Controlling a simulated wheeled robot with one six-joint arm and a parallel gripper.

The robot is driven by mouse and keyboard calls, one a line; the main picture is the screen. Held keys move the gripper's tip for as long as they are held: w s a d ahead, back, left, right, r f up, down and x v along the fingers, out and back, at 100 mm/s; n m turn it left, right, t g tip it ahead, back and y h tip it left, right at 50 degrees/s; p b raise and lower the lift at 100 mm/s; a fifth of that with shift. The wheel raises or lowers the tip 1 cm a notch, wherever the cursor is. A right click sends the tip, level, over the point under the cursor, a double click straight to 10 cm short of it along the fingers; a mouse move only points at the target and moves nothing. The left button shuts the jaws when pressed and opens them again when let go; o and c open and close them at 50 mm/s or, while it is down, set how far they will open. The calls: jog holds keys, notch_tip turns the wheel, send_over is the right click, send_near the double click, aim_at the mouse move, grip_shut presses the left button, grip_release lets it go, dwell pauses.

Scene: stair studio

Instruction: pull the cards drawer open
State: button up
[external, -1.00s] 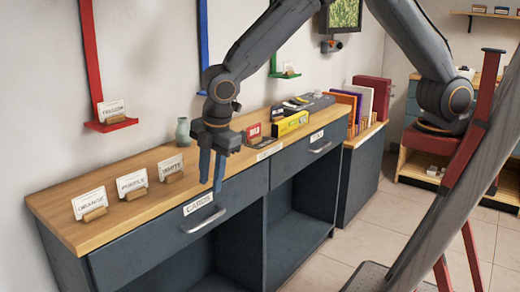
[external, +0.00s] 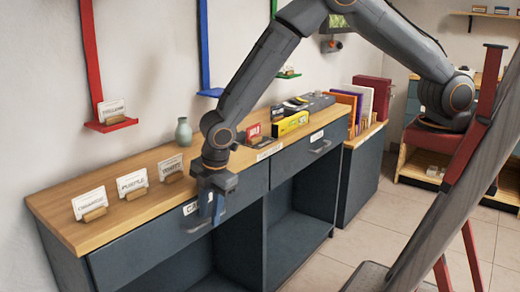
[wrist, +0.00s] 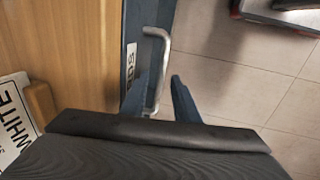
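The cards drawer (external: 150,247) is a dark blue-grey front under the wooden counter, and it sits flush and closed. Its white label (external: 189,208) is partly hidden by my gripper. Its silver bar handle (external: 196,228) is also partly hidden in the external view. In the wrist view the handle (wrist: 160,60) runs between the fingers of my gripper (wrist: 155,88). My gripper (external: 212,208) points down at the drawer front. Its blue fingers are apart, one on each side of the bar, with a gap visible on the right side.
Card stands lie on the counter (external: 110,215), including the white card (wrist: 15,115) near my gripper. A second drawer (external: 300,155) is at the right. The floor in front (wrist: 235,60) is clear.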

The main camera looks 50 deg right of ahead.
jog(key=shift+c, duration=0.3)
grip_shut()
jog(key=s+p, duration=0.1)
jog(key=s, duration=1.8)
jog(key=shift+p, duration=0.35)
jog(key=shift+w, duration=0.1)
jog(key=shift+o, duration=0.3)
grip_release()
notch_tip(320, 180, up, 8)
jog(key=s, duration=0.1)
jog(key=shift+s+f, duration=0.15)
jog(key=shift+s, duration=0.1)
